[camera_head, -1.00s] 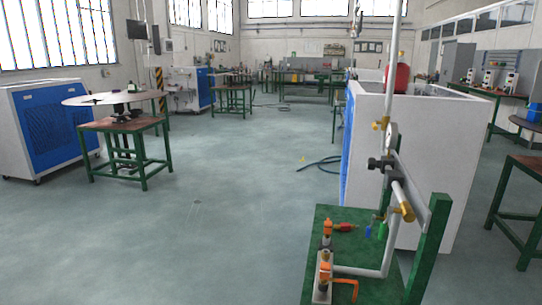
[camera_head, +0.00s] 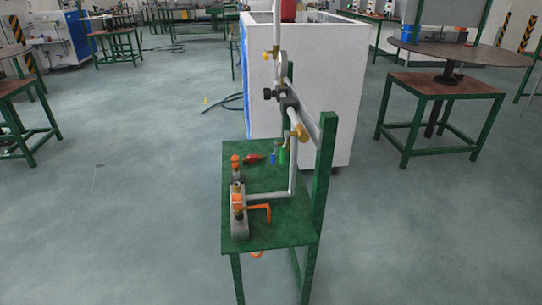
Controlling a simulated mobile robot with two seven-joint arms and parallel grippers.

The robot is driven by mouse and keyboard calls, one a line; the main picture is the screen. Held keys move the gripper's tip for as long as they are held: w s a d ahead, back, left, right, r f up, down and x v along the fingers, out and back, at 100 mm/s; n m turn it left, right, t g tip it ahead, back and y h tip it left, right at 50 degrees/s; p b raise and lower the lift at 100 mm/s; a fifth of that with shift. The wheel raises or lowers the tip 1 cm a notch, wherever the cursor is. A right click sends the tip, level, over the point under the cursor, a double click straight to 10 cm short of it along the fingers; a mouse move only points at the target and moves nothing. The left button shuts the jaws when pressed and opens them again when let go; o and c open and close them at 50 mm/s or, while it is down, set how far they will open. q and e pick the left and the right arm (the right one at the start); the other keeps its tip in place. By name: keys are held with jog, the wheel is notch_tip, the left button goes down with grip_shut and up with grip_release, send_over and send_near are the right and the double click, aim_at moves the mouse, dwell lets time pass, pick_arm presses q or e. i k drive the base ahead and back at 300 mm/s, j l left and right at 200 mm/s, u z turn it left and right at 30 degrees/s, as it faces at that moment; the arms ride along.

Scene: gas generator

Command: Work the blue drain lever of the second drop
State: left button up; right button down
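A green bench (camera_head: 285,230) stands ahead in the head view with a grey pipe assembly (camera_head: 293,165) on it. A small blue lever (camera_head: 274,157) shows low near the pipe, beside a small green part (camera_head: 283,156). A red-handled part (camera_head: 254,159) lies just left of them. I cannot tell from here how the blue lever is turned or which drop it belongs to. Neither of my grippers is in view.
An orange bent handle (camera_head: 260,208) is at the bench front. A green post (camera_head: 325,175) rises on its right edge. A white cabinet (camera_head: 335,90) stands behind. A round-topped table (camera_head: 480,52) is at right. Floor left of the bench is clear.

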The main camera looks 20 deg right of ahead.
aim_at(274, 154)
jog(key=i+j+u, duration=0.2)
jog(key=j, duration=0.15)
jog(key=i+j+u, duration=0.4)
jog(key=i+j, duration=0.2)
jog(key=i+j+u, duration=0.15)
jog(key=i+j, duration=0.2)
jog(key=i, duration=0.2)
jog(key=i+z, duration=0.45)
jog(key=i+j+z, duration=0.2)
jog(key=i+z, duration=0.25)
jog(key=i, duration=0.15)
jog(key=i+z, duration=0.7)
jog(key=i+j+z, duration=0.2)
jog(key=z, duration=0.15)
jog(key=i+j+z, duration=0.1)
jog(key=z, duration=0.25)
jog(key=i+j+z, duration=0.2)
jog(key=z, duration=0.15)
jog(key=i+j+z, duration=0.55)
jog(key=z, duration=0.15)
jog(key=i+j+z, duration=0.15)
jog(key=j+z, duration=0.2)
jog(key=i+j+z, duration=0.15)
jog(key=j+z, duration=0.25)
